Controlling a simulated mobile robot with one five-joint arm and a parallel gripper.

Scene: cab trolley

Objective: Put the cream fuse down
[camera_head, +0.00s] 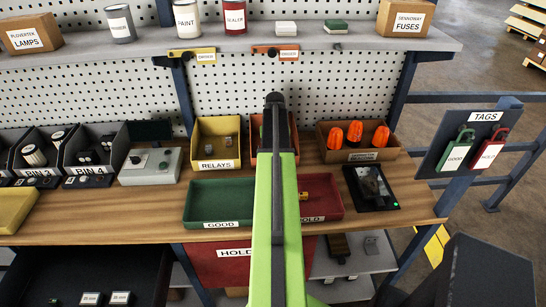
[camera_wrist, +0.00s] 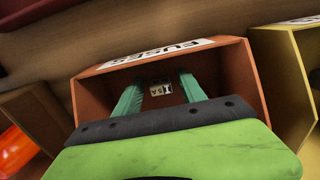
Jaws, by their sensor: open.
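The cream fuse (camera_wrist: 160,89) shows in the wrist view as a small pale block with dark lettering that looks like "5A". It is low inside the orange bin labelled FUSES (camera_wrist: 103,78). My gripper (camera_wrist: 161,79) is over this bin, its two green fingers reaching in, apart, one on each side of the fuse. Whether either finger touches the fuse is hard to tell. In the head view my arm covers most of the orange bin (camera_head: 256,147), and the fuse and fingers are hidden.
The yellow RELAYS bin (camera_head: 216,164) stands left of the orange bin, and a brown bin of orange lamps (camera_head: 361,157) right. In front lie the green GOOD tray (camera_head: 218,225) and red HOLD tray (camera_head: 328,196). A shelf (camera_head: 120,47) runs above.

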